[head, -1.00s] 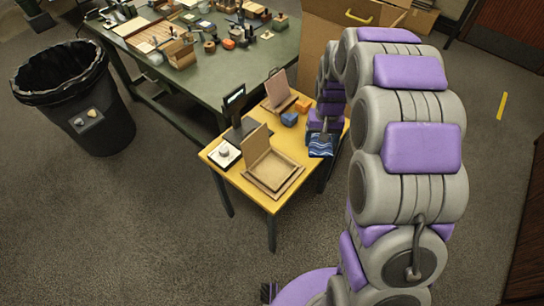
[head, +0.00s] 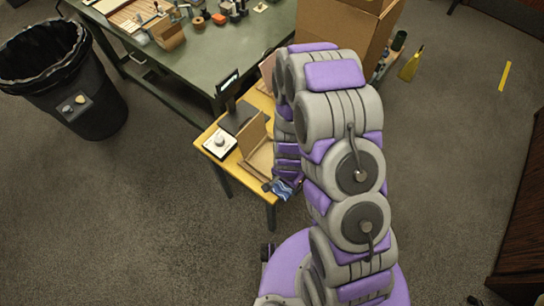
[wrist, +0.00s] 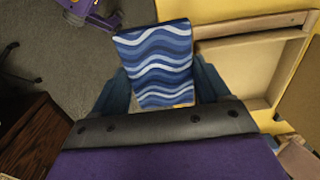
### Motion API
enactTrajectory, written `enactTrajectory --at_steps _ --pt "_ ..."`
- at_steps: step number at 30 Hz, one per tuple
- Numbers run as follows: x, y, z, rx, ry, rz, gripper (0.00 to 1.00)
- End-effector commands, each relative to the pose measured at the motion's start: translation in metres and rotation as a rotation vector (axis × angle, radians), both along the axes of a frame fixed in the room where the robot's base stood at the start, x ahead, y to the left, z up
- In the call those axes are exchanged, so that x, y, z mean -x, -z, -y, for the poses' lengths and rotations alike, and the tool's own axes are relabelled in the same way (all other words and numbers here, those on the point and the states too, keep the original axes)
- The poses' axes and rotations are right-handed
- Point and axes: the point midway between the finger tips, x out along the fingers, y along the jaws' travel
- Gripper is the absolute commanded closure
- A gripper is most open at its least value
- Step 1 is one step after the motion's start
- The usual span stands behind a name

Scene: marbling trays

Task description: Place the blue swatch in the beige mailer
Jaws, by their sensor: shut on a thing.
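The blue swatch (head: 284,187), with white and light-blue waves, is held in my gripper near the front corner of the yellow table. It fills the middle of the wrist view (wrist: 160,62). My gripper (wrist: 163,88) is shut on it, with dark blue fingers at either side. The beige mailer (head: 261,160) is an open shallow box with its lid standing up at the left. My arm covers its right part in the head view. In the wrist view the mailer (wrist: 247,66) lies just right of the swatch, its inside empty where visible.
A white box with a round knob (head: 220,142) and a dark device with a screen (head: 233,105) stand left of the mailer. A green workbench (head: 185,65) with tools is behind. A black bin (head: 62,75) stands at the left. Floor in front is clear.

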Motion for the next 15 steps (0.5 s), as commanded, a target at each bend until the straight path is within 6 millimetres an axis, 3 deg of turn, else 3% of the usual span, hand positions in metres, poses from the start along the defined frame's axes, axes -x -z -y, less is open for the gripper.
enactTrajectory --at_steps 15 --pt "-0.100 0.010 -0.033 -0.005 -0.004 0.004 0.60"
